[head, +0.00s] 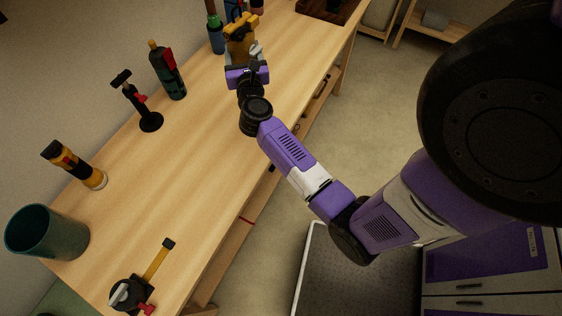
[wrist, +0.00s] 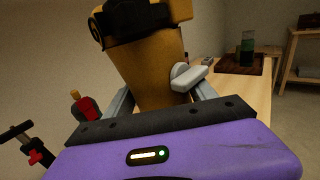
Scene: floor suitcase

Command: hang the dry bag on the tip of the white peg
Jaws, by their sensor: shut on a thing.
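The dry bag (head: 241,42) is a yellow-orange bag with a black top. In the wrist view the dry bag (wrist: 150,65) stands tall in front of my palm, leaning slightly. My gripper (head: 247,60) is shut on it above the far part of the workbench. The pale grey fingers sit at either side of the bag in the wrist view, and the bag hides part of them. I cannot make out the white peg in either view.
The wooden workbench (head: 165,165) holds a black stand with a red clamp (head: 140,105), a dark green and red tool (head: 167,72), a flashlight (head: 76,165), a teal bin (head: 48,235) and a green bottle (head: 216,35). The bench middle is clear.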

